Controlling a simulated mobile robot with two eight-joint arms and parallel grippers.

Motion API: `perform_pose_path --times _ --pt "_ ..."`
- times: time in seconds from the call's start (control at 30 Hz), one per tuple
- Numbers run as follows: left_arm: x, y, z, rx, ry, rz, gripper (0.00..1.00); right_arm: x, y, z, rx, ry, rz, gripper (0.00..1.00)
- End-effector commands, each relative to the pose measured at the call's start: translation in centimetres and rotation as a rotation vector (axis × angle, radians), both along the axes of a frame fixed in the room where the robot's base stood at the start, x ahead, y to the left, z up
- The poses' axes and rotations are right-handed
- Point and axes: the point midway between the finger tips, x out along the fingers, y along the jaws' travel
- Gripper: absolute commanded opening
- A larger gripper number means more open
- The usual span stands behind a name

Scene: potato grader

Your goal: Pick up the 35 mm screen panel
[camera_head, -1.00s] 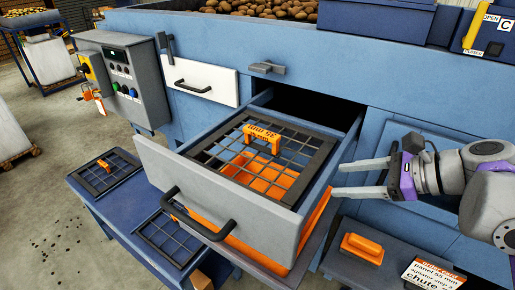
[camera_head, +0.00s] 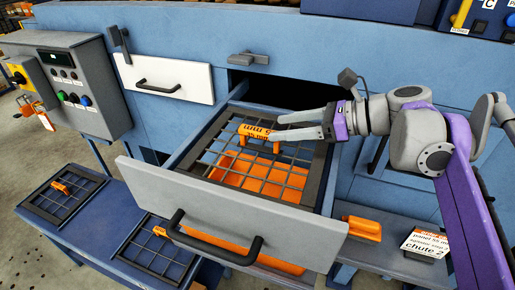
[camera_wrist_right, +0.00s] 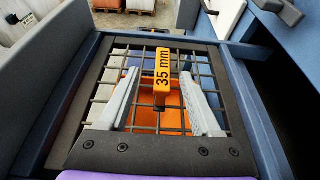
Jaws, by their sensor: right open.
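The 35 mm screen panel (camera_head: 219,148) is a dark-framed wire grid lying in the open drawer (camera_head: 230,207). Its orange handle, marked "35 mm" (camera_wrist_right: 163,70), stands up near the middle of the grid. My right gripper (camera_head: 277,128) is over the panel at the handle, with its fingers apart. In the right wrist view the handle lies between and just beyond the two fingertips (camera_wrist_right: 160,80), and I see no grip on it. In the head view the fingers hide part of the handle. My left gripper is not in view.
Two more grid panels with orange handles lie on the blue table at left, one (camera_head: 62,194) farther left, one (camera_head: 157,248) by the drawer. An orange-handled item (camera_head: 362,228) and a "chute 2" sign (camera_head: 425,243) are at right. A control box (camera_head: 70,85) stands upper left.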

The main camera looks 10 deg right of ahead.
Motion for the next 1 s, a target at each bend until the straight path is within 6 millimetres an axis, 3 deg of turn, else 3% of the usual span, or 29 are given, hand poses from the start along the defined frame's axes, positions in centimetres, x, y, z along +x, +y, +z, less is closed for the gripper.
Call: perform_pose_path --times 0.53,0.83,0.87,1.0 --pt "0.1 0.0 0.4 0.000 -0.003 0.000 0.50 3.3 4.2 -3.4 -0.001 -0.002 0.003 0.65" --pt "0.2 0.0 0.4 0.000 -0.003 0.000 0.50 3.7 4.6 -3.7 -0.001 -0.001 -0.001 0.65" --pt "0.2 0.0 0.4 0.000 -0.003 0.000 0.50 3.7 4.6 -3.7 -0.001 -0.001 -0.001 0.63" --pt "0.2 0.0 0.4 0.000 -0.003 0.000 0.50 3.7 4.6 -3.7 -0.001 -0.001 -0.001 0.38"
